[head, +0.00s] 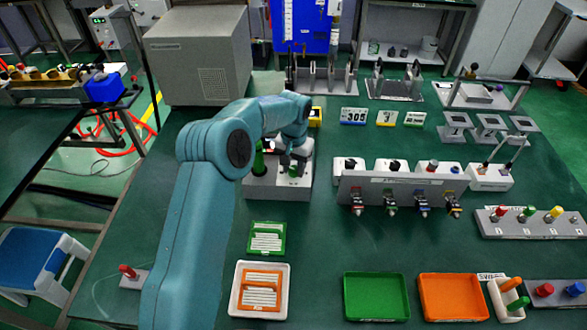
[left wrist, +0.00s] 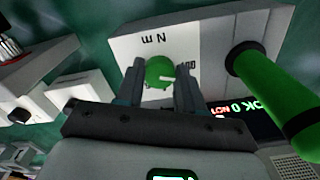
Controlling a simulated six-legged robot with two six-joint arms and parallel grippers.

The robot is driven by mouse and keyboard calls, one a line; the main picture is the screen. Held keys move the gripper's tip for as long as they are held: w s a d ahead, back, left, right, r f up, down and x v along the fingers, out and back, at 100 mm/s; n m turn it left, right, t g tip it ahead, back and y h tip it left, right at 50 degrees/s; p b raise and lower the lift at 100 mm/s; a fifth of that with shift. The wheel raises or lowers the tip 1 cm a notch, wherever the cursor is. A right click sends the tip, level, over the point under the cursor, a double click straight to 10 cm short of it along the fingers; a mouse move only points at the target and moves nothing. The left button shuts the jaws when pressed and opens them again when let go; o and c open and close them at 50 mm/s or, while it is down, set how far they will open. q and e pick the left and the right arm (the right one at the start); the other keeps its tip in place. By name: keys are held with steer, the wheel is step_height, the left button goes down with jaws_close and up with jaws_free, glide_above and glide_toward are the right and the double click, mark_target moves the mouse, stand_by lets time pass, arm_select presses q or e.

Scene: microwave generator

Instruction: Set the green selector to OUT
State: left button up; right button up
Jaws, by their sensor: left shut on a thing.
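The green selector (left wrist: 159,71) is a round knob with a white pointer line, on a light grey panel (left wrist: 128,48). In the left wrist view its pointer lies toward the right of the picture, toward a label partly hidden by a finger. My left gripper (left wrist: 160,80) has one finger on each side of the knob and is shut on it. In the head view my left gripper (head: 292,163) is at the grey box (head: 262,190) in the middle of the table, and the knob (head: 293,172) shows just below it. My right gripper is not in view.
A thick green handle (left wrist: 275,90) stands close beside the knob on the same box, with a lit display (left wrist: 240,108) near it. A row of switch boxes (head: 395,170) stands to the right. Green (head: 376,275) and orange (head: 452,275) trays lie at the front.

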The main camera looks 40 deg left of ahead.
mark_target(295, 168)
arm_select(q)
steer(key=shift+w+d+f+n, duration=0.1)
steer(key=shift+f+n, duration=0.05)
steer(key=shift+n, duration=0.65)
steer(key=shift+b, duration=0.3)
steer(key=o, duration=1)
steer(key=shift+o, duration=0.2)
steer(key=shift+w+f, duration=0.1)
steer(key=shift+w, duration=0.05)
steer(key=shift+s+r, duration=0.2)
steer(key=shift+r, duration=0.15)
step_height(295, 168, up, 16)
steer(key=shift+p, duration=0.45)
